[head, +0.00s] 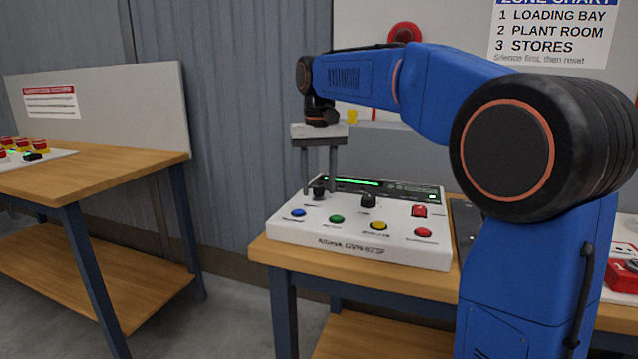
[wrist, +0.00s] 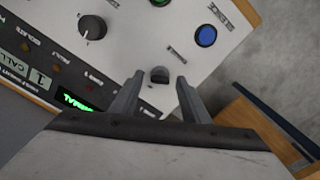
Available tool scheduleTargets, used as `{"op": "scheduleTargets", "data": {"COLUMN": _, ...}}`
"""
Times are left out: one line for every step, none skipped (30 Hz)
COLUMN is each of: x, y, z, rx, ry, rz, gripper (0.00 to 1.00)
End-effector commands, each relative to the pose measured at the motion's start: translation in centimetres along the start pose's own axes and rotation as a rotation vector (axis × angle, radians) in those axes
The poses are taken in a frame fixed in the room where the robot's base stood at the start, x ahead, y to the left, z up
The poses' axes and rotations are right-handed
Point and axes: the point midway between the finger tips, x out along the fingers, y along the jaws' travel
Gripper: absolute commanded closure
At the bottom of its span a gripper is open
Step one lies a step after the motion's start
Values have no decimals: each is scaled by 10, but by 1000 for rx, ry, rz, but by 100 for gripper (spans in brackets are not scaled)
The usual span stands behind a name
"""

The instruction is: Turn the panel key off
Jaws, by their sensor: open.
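The white control panel (head: 340,235) lies on a wooden table. A small dark key switch (head: 318,188) sits at its back left; it also shows in the wrist view (wrist: 159,75) as a short black piece. My gripper (head: 319,190) points down over the panel's left side, with one finger on each side of the key. In the wrist view, my gripper (wrist: 161,82) is open, with gaps between the key and both fingertips. I cannot tell whether the fingertips reach down to the key's height. The key's turn marks are too small to read.
A round black knob (head: 368,200) stands right of the key. Blue (head: 298,213), green (head: 337,219), yellow (head: 378,226) and red (head: 423,232) buttons line the panel's front. A red switch (head: 419,211) is at the right. A green-lit display (head: 357,182) runs along the back.

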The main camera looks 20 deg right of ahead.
Motion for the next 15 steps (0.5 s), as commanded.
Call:
{"op": "scheduleTargets", "data": {"x": 1, "y": 0, "z": 0, "rx": 0, "ry": 0, "rz": 0, "gripper": 58}}
{"op": "scheduleTargets", "data": {"x": 1, "y": 0, "z": 0, "rx": 0, "ry": 0, "rz": 0, "gripper": 58}}
{"op": "scheduleTargets", "data": {"x": 1, "y": 0, "z": 0, "rx": 0, "ry": 0, "rz": 0, "gripper": 58}}
{"op": "scheduleTargets", "data": {"x": 1, "y": 0, "z": 0, "rx": 0, "ry": 0, "rz": 0, "gripper": 58}}
{"op": "scheduleTargets", "data": {"x": 1, "y": 0, "z": 0, "rx": 0, "ry": 0, "rz": 0, "gripper": 58}}
{"op": "scheduleTargets", "data": {"x": 1, "y": 0, "z": 0, "rx": 0, "ry": 0, "rz": 0, "gripper": 58}}
{"op": "scheduleTargets", "data": {"x": 1, "y": 0, "z": 0, "rx": 0, "ry": 0, "rz": 0, "gripper": 58}}
{"op": "scheduleTargets", "data": {"x": 1, "y": 0, "z": 0, "rx": 0, "ry": 0, "rz": 0, "gripper": 58}}
{"op": "scheduleTargets", "data": {"x": 1, "y": 0, "z": 0, "rx": 0, "ry": 0, "rz": 0, "gripper": 65}}
{"op": "scheduleTargets", "data": {"x": 1, "y": 0, "z": 0, "rx": 0, "ry": 0, "rz": 0, "gripper": 72}}
{"op": "scheduleTargets", "data": {"x": 1, "y": 0, "z": 0, "rx": 0, "ry": 0, "rz": 0, "gripper": 79}}
{"op": "scheduleTargets", "data": {"x": 1, "y": 0, "z": 0, "rx": 0, "ry": 0, "rz": 0, "gripper": 89}}
{"op": "scheduleTargets", "data": {"x": 1, "y": 0, "z": 0, "rx": 0, "ry": 0, "rz": 0, "gripper": 96}}
{"op": "scheduleTargets", "data": {"x": 1, "y": 0, "z": 0, "rx": 0, "ry": 0, "rz": 0, "gripper": 99}}
{"op": "scheduleTargets", "data": {"x": 1, "y": 0, "z": 0, "rx": 0, "ry": 0, "rz": 0, "gripper": 99}}
